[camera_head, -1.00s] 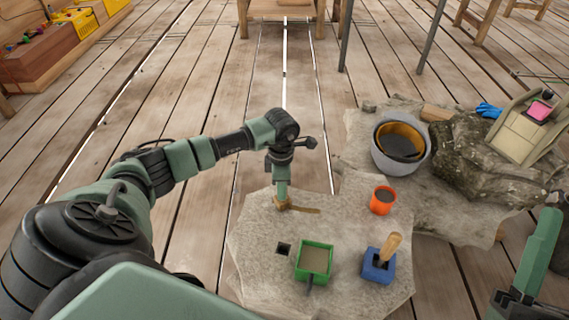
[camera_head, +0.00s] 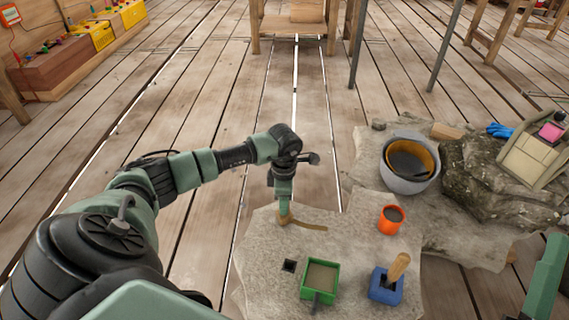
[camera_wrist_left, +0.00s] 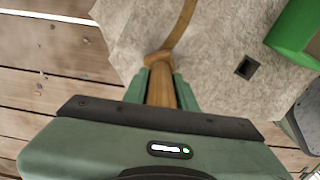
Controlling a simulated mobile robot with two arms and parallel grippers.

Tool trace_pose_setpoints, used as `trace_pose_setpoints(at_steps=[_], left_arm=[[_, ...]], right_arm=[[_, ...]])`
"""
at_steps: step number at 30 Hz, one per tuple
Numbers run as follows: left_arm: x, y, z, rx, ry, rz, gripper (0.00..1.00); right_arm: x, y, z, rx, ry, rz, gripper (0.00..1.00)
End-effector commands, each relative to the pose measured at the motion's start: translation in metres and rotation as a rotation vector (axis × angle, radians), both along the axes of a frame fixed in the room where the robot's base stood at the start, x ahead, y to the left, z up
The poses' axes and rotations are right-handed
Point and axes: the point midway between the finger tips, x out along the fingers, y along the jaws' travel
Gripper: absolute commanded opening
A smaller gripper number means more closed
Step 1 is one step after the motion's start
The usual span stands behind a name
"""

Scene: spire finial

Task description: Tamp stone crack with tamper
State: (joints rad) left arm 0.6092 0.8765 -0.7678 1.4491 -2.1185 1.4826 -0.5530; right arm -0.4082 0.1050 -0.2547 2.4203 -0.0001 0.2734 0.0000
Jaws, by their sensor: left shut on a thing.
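My left gripper (camera_head: 284,208) is shut on the tamper (camera_wrist_left: 162,88), a brown wooden tool gripped by its handle. In the left wrist view the handle stands between the two green fingers (camera_wrist_left: 161,92). The tamper's rounded end is at the left end of the stone crack (camera_head: 311,226), a brown curved line in the pale stone slab (camera_head: 257,238). The crack (camera_wrist_left: 183,20) runs away from the tamper in the left wrist view. I cannot tell whether the tamper presses on it. A green part of my right arm shows at the right edge; its gripper is not in view.
A green box (camera_head: 320,278), a blue holder (camera_head: 384,287) with a wooden-handled tool (camera_head: 398,267) and an orange cup (camera_head: 390,219) stand on the slab. A small square hole (camera_head: 289,266) is near the green box. A grey bucket (camera_head: 409,176) stands behind, right.

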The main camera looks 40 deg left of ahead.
Motion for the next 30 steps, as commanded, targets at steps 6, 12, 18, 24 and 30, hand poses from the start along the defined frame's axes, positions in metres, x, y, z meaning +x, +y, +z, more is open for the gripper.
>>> trace_pose_setpoints(at_steps=[6, 12, 18, 24, 30], left_arm=[[-0.001, 0.001, 0.007, 0.002, 0.003, 0.001, 0.0], [0.0, 0.0, 0.014, 0.0, 0.0, 0.0, 0.0], [0.0, 0.0, 0.02, 0.0, -0.001, 0.0, 0.0], [0.001, 0.0, 0.026, -0.001, -0.002, 0.0, 0.0], [0.001, 0.0, 0.032, -0.002, -0.003, 0.0, 0.0]], right_arm=[[0.014, 0.001, -0.019, -0.037, 0.125, -0.006, 0.49], [0.025, 0.002, -0.035, -0.065, 0.228, -0.012, 0.49], [0.033, 0.001, -0.054, -0.094, 0.33, -0.019, 0.49], [0.039, 0.0, -0.073, -0.122, 0.433, -0.024, 0.49], [0.042, -0.002, -0.092, -0.149, 0.534, -0.03, 0.49]])
